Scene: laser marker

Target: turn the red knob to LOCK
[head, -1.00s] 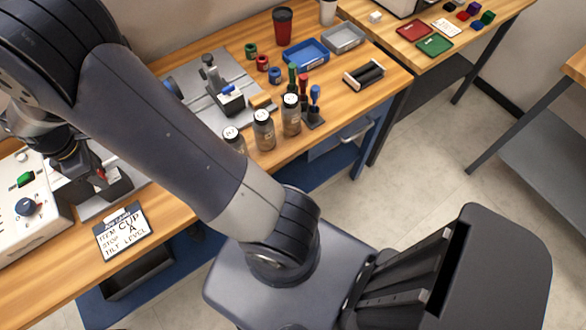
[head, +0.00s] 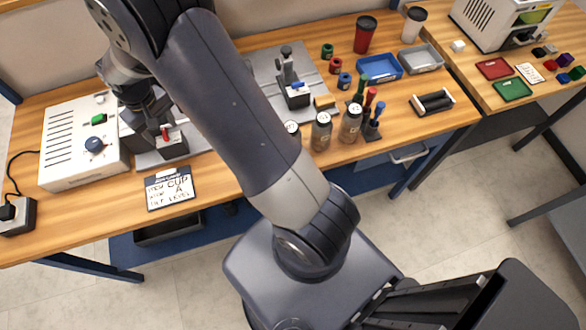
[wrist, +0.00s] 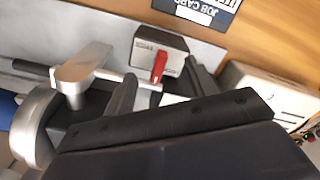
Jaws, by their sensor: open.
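The red knob (wrist: 159,66) is a narrow upright bar on the front of a small dark grey block (wrist: 148,45) in the wrist view. The block has small labels that I cannot read. In the head view the red knob (head: 166,133) shows low beside my gripper (head: 148,112). My gripper's dark body hides the lower part of the wrist view.
A silver lever and clamp (wrist: 80,72) stand close left in the wrist view. A white box with a blue dial (head: 95,144) stands left of the block. A job card (head: 170,188) lies in front. Bottles (head: 321,131) stand to the right, beyond my arm.

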